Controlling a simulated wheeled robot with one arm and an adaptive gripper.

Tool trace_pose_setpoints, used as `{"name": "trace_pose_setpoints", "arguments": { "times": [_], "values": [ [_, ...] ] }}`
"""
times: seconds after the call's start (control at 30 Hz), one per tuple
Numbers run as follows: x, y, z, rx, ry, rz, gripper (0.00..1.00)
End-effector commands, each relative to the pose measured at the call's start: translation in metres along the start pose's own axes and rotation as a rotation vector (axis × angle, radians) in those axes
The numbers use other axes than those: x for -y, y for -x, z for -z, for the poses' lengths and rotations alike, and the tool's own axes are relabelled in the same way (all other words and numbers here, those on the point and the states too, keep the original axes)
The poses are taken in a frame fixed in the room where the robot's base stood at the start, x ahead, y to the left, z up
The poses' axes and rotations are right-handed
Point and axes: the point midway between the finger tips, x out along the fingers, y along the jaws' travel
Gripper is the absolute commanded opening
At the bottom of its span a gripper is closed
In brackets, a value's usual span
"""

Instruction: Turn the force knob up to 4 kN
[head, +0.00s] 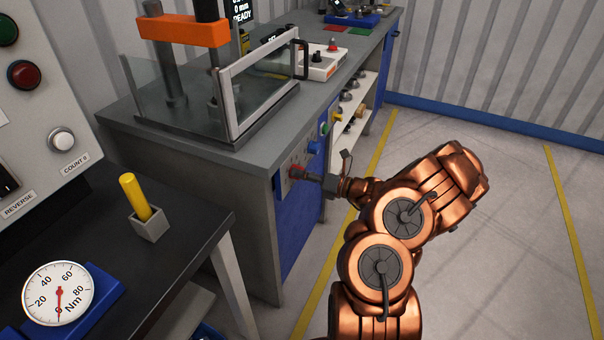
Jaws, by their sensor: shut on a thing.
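The force knob (296,172) is red and sits on a grey dial plate (290,187) on the front of the press bench, above a blue panel. My gripper (308,176) reaches it from the right and is shut on the knob. The scale marks around the knob are too small to read, so its setting cannot be told. The fingers hide part of the knob. A display (240,10) behind the press shows "0 mm" and "READY"; its upper part is cut off.
The press (184,30) has a framed clear guard (262,90). Green and yellow buttons (324,128) are right of the knob. A dark table (190,222) with a torque gauge (58,293) and yellow-handled tool (135,197) stands at left. Floor at right (500,210) is clear.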

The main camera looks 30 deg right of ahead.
Motion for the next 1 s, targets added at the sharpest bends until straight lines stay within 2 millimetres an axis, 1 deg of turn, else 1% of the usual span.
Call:
{"name": "trace_pose_setpoints", "arguments": {
  "times": [0.03,0.07,0.3,0.67,0.77,0.87,1.0],
  "values": [
    [0.000,0.000,0.001,-0.002,-0.001,-0.002,0.08],
    [0.000,0.000,0.001,-0.002,-0.001,-0.002,0.43],
    [0.000,0.000,0.001,-0.001,0.000,-0.001,0.68],
    [0.000,0.003,0.000,0.000,0.000,0.001,0.68],
    [0.001,0.011,0.000,0.001,0.001,0.001,0.68],
    [0.001,0.024,-0.001,0.002,0.000,0.003,0.68],
    [0.002,0.048,-0.001,0.002,0.000,0.005,0.68]
  ]
}}
